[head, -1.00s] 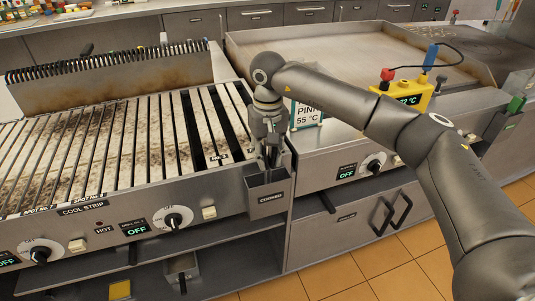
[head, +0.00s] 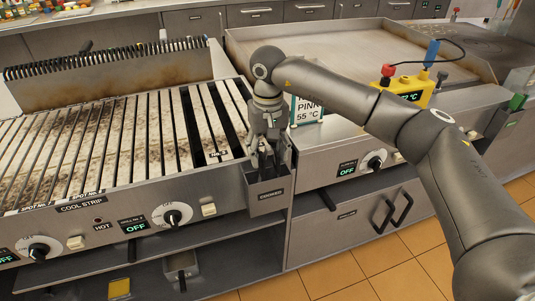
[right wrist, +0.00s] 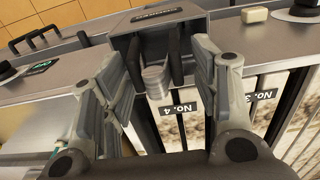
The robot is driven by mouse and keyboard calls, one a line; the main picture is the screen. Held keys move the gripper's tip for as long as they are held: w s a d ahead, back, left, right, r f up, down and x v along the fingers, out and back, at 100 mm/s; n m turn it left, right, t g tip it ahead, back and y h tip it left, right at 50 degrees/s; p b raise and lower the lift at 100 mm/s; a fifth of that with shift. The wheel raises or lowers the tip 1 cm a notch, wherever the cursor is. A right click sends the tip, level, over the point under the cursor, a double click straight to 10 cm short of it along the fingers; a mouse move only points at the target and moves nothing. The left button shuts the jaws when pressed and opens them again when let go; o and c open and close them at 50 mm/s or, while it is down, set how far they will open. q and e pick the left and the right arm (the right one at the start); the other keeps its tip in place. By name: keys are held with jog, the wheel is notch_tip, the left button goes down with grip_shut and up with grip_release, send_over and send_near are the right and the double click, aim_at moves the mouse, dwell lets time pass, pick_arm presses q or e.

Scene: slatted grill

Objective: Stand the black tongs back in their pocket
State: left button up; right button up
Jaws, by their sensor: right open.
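The pocket (head: 267,198) is a grey metal box with a dark label, fixed to the front of the grill. In the right wrist view the pocket (right wrist: 165,24) is at the top. The black tongs (right wrist: 177,58) appear to stand upright in it, their dark arms apart, with a round grey piece between them nearest the camera. My right gripper (head: 268,157) points down just above the pocket. Its fingers (right wrist: 160,80) are open, one on each side of the tongs, with gaps visible. The tongs' lower ends are hidden inside the pocket. My left gripper is not in view.
The slatted grill (head: 95,140) lies left of the pocket. A sign reading 55 °C (head: 308,108) stands right behind my gripper. A yellow meter (head: 407,90) with red and blue plugs stands farther right. A knob (head: 172,215) is on the grill front.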

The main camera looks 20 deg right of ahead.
notch_tip(320, 180, up, 11)
jog(key=shift+s+f, duration=0.1)
dwell(0.5)
